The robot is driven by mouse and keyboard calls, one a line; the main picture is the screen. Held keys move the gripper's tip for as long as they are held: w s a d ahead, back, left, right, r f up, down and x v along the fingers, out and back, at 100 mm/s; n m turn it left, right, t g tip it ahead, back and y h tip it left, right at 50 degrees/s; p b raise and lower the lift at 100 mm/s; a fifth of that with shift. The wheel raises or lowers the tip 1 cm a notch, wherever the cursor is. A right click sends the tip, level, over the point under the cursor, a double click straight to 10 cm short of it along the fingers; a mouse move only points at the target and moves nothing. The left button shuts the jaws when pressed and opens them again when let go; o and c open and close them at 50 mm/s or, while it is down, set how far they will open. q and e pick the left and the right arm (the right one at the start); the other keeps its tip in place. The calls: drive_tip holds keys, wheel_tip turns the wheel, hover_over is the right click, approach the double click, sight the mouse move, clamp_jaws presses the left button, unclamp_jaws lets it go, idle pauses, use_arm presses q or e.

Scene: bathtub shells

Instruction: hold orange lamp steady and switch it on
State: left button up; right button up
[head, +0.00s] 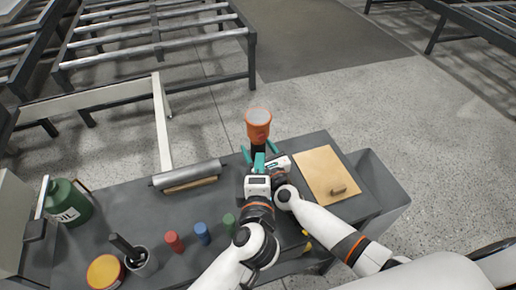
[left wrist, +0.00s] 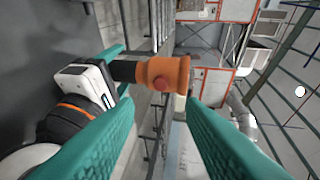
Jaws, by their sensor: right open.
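The orange lamp (head: 258,124) has a clear top and a black handle, and stands upright at the table's far edge. In the left wrist view its orange head (left wrist: 172,72) lies sideways, with a red button (left wrist: 160,84) facing the camera. My left gripper (head: 259,160) is open, its teal fingers (left wrist: 163,99) spread with the lamp head showing beyond the gap. My right gripper (head: 262,150) is open by the black handle (left wrist: 124,71), a teal finger on each side of it. Whether its fingers touch the handle is hidden. I see no glow.
A tan board (head: 315,172) with a small brown block (head: 338,190) lies to the right, beside a grey bin (head: 385,185). Red (head: 173,241), blue (head: 202,232) and green (head: 229,222) cylinders stand left of my arms. A green oil can (head: 68,203) is at the far left.

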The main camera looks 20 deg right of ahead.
drive_tip(key=c, duration=1.2)
use_arm(q)
clamp_jaws()
idle(0.6)
